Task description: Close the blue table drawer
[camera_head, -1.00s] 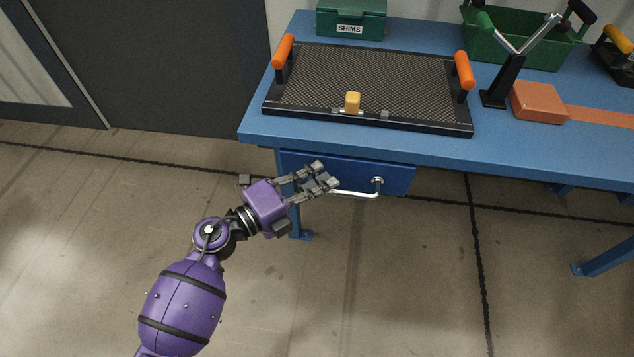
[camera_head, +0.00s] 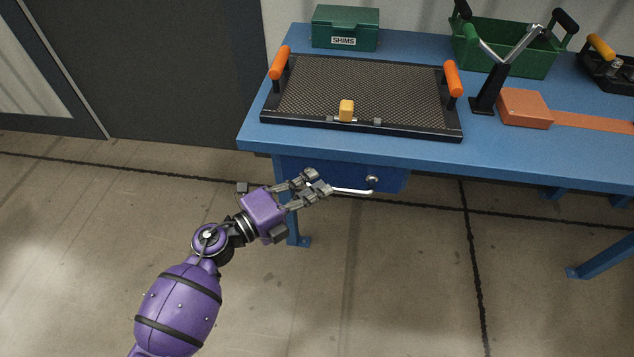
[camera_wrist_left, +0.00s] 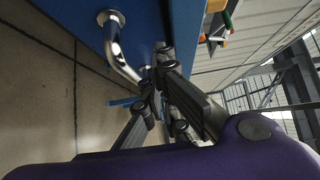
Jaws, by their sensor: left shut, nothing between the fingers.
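The blue drawer (camera_head: 345,176) sits under the front edge of the blue table (camera_head: 420,155), with its front close beneath the tabletop edge. Its silver bar handle (camera_head: 352,191) runs along the front. My left gripper (camera_head: 320,186) is shut and empty, with its fingertips at the left end of the handle. In the left wrist view, the handle (camera_wrist_left: 118,55) passes close to the fingers (camera_wrist_left: 158,75); whether they touch it I cannot tell. My fingers hide the handle's left end in the head view. My right gripper is not in view.
On the table stand a black mesh tray (camera_head: 365,90) with orange handles, a green SHIMS box (camera_head: 346,28), a green crate (camera_head: 515,48), a black clamp stand (camera_head: 488,92) and an orange block (camera_head: 524,108). A table leg (camera_head: 292,215) stands behind my gripper. The floor in front is clear.

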